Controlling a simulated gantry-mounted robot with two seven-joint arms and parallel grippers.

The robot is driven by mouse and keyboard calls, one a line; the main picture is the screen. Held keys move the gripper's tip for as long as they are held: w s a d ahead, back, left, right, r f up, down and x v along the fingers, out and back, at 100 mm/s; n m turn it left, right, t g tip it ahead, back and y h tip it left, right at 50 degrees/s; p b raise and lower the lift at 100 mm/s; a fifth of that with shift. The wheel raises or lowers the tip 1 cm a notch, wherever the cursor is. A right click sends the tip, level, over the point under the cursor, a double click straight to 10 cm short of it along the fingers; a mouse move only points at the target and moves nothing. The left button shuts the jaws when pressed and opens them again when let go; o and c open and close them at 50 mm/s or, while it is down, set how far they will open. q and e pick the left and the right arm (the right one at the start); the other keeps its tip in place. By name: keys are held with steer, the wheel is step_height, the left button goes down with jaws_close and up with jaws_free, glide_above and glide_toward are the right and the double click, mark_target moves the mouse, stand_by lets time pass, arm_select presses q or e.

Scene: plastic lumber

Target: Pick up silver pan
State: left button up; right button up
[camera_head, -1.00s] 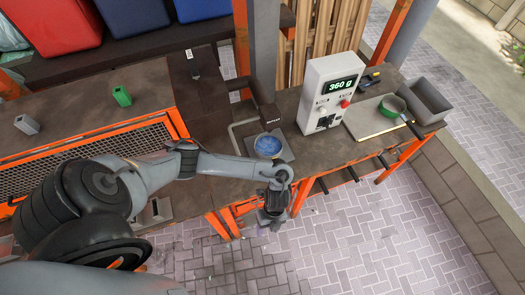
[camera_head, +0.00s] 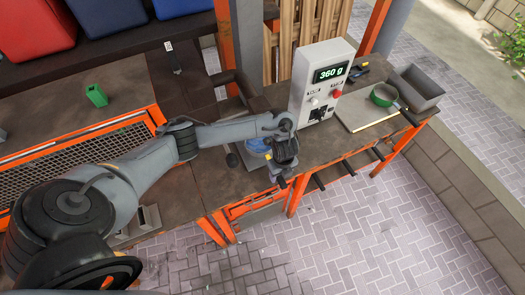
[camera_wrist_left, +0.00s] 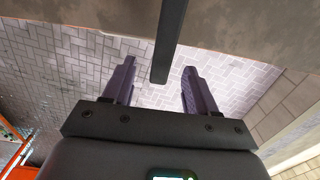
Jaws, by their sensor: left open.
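A round pan or bowl with blue contents (camera_head: 256,144) sits on a small grey plate at the bench's front edge, partly hidden behind my left wrist. Whether this is the silver pan, I cannot tell. A grey rectangular container (camera_head: 416,88) stands at the bench's right end. My left gripper (camera_head: 281,182) hangs over the front edge, just right of the blue contents. In the left wrist view its fingers (camera_wrist_left: 158,92) are apart with nothing held between them; paving shows below. My right gripper is not in view.
A weighing unit (camera_head: 322,85) reading 360 g stands right of my gripper. A green ring (camera_head: 383,95) lies on a light board farther right. A dark bar (camera_wrist_left: 169,40) extends toward the finger gap in the left wrist view. A green block (camera_head: 96,95) stands left.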

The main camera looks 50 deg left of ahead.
mark_target(280, 177)
arm_select(q)
steer(key=shift+w+a+f+b, duration=0.1)
steer(key=shift+a+f+b, duration=0.1)
steer(key=shift+f, duration=0.65)
steer(key=shift+w+a+f+b, duration=0.1)
steer(key=shift+f+b, duration=0.1)
steer(key=shift+f, duration=0.7)
steer(key=shift+w+a+f+b, duration=0.1)
steer(key=shift+f+b, duration=0.1)
steer(key=shift+f, duration=0.65)
steer(key=shift+c, duration=0.4)
jaws_close()
